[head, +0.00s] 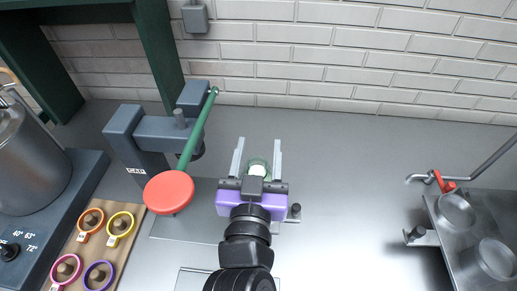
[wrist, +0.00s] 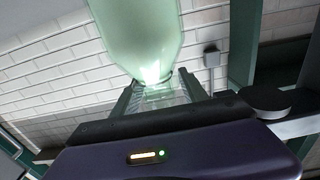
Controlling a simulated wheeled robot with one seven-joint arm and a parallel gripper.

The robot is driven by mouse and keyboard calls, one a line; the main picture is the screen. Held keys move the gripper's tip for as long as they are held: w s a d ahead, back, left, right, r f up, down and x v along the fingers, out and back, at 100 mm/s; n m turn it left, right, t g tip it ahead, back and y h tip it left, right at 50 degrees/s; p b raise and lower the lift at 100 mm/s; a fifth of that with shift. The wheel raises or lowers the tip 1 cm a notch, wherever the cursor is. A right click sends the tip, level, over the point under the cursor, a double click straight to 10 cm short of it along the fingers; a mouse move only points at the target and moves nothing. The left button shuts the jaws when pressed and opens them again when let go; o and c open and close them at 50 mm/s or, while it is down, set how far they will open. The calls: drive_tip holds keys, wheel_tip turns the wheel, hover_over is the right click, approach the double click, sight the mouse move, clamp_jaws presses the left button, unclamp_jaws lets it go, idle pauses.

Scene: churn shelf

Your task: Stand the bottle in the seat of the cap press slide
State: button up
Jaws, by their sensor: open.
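The bottle, pale green glass with something white showing inside, is between the fingers of my gripper (head: 259,148) in the head view. It fills the top middle of the wrist view (wrist: 140,35). My gripper is open, with one finger on each side of the bottle and a visible gap to it. The grey cap press (head: 150,145), with a green lever and a red round knob (head: 169,192), stands just left of my gripper. A flat metal plate (head: 190,222) lies below the press and runs under my gripper. I cannot make out the slide's seat; my gripper and the knob cover much of that area.
A wooden board with several coloured rings on pegs (head: 120,223) and a steel pot on a heater (head: 28,160) are at the left. A metal drain tray (head: 485,235) with a red-handled tap is at the right. A brick wall closes the back.

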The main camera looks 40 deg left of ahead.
drive_tip(key=shift+r, duration=0.2)
drive_tip(key=b+v, duration=0.2)
drive_tip(key=v, duration=1)
drive_tip(key=shift+f, duration=0.2)
drive_tip(key=d+f+h, duration=0.1)
drive_tip(key=d+f, duration=0.3)
drive_tip(key=d, duration=0.1)
drive_tip(key=d+f, duration=0.4)
drive_tip(key=d, duration=0.2)
drive_tip(key=d+f+g+h, duration=0.1)
drive_tip(key=d+f, duration=0.3)
drive_tip(key=d, duration=0.1)
drive_tip(key=shift+s+d+f+m+h, duration=0.2)
drive_tip(key=shift+s+m+h, duration=0.1)
drive_tip(key=shift+s+m, duration=0.1)
drive_tip(key=s+d+m+h, duration=0.2)
drive_tip(key=s+d+h, duration=0.1)
drive_tip(key=s+d, duration=0.4)
drive_tip(key=s+d+f+m+h, duration=0.1)
drive_tip(key=s+d+m+h, duration=0.2)
drive_tip(key=s+d, duration=0.4)
drive_tip(key=d, duration=0.5)
drive_tip(key=shift+f+h, duration=0.3)
